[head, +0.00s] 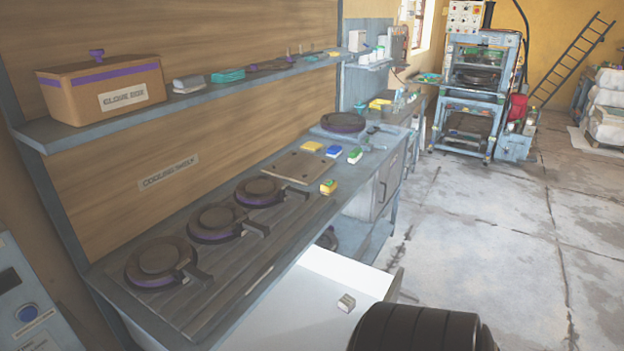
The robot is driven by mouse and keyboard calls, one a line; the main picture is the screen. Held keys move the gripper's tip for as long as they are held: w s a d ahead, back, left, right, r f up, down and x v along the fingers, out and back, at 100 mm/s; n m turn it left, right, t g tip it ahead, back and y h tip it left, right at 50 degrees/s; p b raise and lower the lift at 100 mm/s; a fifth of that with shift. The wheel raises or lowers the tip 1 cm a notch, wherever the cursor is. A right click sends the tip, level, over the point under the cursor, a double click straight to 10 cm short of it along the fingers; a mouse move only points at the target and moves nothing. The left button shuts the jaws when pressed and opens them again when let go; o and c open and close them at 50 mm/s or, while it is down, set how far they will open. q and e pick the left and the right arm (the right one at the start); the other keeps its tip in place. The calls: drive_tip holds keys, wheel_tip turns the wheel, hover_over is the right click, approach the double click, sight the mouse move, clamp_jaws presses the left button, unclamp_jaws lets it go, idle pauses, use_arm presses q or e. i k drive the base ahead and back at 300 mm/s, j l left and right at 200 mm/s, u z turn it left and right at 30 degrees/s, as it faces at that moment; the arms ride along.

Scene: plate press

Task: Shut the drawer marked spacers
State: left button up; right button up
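A drawer (318,300) with a white inside stands pulled out from under the front of the workbench (310,212), at the bottom middle of the head view. A small pale block (345,302) lies in it. A narrow part of the drawer's front panel (395,284) shows at its right end. The face of that panel is turned away, so no marking on it can be read. A black rounded part of my own arm covers the drawer's near right corner. Neither of my grippers shows in this view.
Several round dark plates with handles, such as this one (160,260), lie on the bench. A shelf (120,118) above holds a brown box (105,90). A press (478,85) stands at the back. The concrete floor (490,235) to the right is clear.

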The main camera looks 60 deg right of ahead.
sight(302, 313)
drive_tip(key=k+z, duration=0.15)
drive_tip(key=z, duration=1.25)
drive_tip(key=i+l+z, duration=0.15)
drive_tip(key=z, duration=0.2)
drive_tip(key=i+l+z, duration=0.15)
drive_tip(key=l+z, duration=0.25)
drive_tip(key=j, duration=0.1)
